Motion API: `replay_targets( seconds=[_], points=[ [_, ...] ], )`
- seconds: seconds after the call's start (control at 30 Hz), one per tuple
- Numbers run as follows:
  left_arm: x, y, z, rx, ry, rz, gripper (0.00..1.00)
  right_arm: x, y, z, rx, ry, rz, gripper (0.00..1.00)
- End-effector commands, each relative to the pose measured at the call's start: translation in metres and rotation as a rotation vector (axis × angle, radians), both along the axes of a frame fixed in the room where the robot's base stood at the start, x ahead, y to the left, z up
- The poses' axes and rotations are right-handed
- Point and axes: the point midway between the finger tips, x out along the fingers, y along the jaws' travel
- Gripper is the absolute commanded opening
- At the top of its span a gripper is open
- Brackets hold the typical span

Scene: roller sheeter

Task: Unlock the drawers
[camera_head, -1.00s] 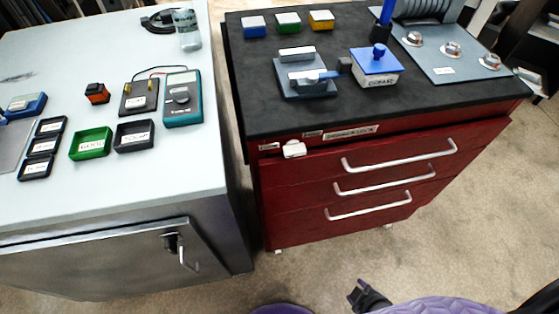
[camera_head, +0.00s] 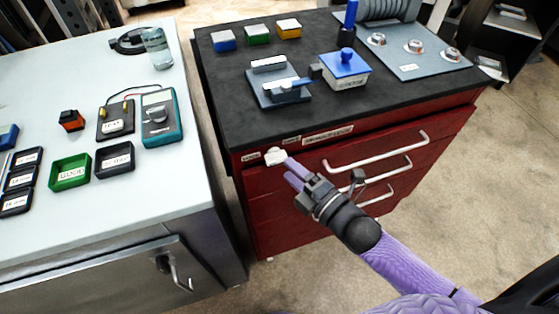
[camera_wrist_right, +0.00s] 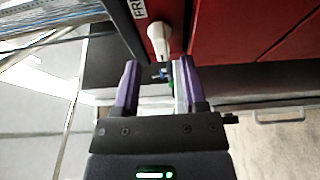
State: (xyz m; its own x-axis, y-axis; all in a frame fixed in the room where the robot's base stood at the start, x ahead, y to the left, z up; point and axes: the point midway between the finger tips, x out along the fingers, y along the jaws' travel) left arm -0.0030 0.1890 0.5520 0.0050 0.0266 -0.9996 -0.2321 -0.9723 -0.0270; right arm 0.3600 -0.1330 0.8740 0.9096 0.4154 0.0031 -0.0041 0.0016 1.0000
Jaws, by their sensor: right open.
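The red drawer cabinet (camera_head: 262,205) has three drawers with silver handles, all closed. A white lock knob (camera_head: 276,156) sits on its upper left front, below the black top. My right gripper (camera_head: 291,172) is just right of and below the knob, its purple fingers pointing at it. In the right wrist view the white knob (camera_wrist_right: 158,38) shows just beyond the gap between the open fingers (camera_wrist_right: 158,70), and nothing is clearly held. Contact cannot be told. My left gripper is not in view.
The black cabinet top (camera_head: 225,115) carries colored boxes, a grey fixture and a blue-topped box (camera_head: 345,75). A light bench (camera_head: 60,215) with a multimeter (camera_head: 161,117) and trays stands at left, close to the cabinet. Open floor (camera_head: 500,160) lies to the right.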

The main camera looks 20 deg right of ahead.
Motion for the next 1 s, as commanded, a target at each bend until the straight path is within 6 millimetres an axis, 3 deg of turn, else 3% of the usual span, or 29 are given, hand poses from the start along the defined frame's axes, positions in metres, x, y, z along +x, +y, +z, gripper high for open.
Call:
replay_targets(
  seconds=[0.2,0.57,0.83,1.0],
  points=[
    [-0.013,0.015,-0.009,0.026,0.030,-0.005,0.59,0.031,0.014,-0.002,0.001,0.002,-0.001,0.54],
    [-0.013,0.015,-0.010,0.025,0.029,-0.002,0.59,0.038,0.017,-0.001,0.001,0.004,-0.001,0.54],
    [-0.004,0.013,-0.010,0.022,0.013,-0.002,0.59,0.038,0.017,-0.001,0.001,0.005,-0.001,0.00],
    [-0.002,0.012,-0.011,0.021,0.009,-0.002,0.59,0.038,0.017,-0.001,0.003,0.005,-0.002,0.00]
  ],
)
